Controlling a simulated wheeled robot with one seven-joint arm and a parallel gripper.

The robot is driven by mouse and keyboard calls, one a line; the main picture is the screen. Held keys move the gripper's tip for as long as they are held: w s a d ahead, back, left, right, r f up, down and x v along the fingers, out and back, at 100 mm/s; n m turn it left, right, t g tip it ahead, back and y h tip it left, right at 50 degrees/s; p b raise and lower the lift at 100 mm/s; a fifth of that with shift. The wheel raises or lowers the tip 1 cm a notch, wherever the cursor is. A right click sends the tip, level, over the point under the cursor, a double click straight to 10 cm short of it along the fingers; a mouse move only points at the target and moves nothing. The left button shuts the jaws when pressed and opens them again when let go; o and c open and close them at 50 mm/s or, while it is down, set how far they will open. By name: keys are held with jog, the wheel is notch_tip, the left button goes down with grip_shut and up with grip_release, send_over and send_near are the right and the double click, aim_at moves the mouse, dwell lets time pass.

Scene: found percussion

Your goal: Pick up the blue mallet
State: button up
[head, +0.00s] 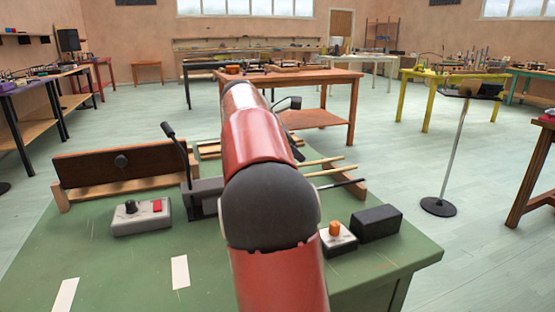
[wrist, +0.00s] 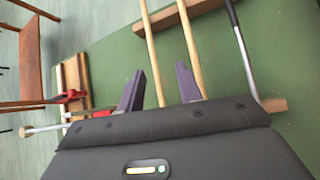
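No blue mallet head shows in either view. Two light wooden sticks (wrist: 147,45) (wrist: 190,35) and a dark stick with a silvery lower part (wrist: 242,50) lie side by side across wooden rails; their far ends are out of the wrist view. Stick ends also show in the head view (head: 322,161), the rest hidden behind my arm. My gripper (wrist: 160,70) is open in the wrist view, its fingers pointing towards the sticks. The left wooden stick passes between the fingers in the picture; I cannot tell whether they reach down around it. In the head view the gripper is hidden.
The green table (head: 100,260) bears a wooden board on blocks (head: 110,165), a grey box with a red button (head: 142,216), a box with an orange knob (head: 338,238) and a black block (head: 376,223). A music stand (head: 455,150) stands right. The table's front left is mostly clear.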

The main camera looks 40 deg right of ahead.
jog(key=x, duration=0.5)
jog(key=d+r+x, duration=0.1)
jog(key=x, duration=0.2)
jog(key=shift+w+d+f+b, duration=0.2)
jog(key=shift+w+d+b, duration=0.05)
jog(key=shift+w+b, duration=0.15)
grip_shut()
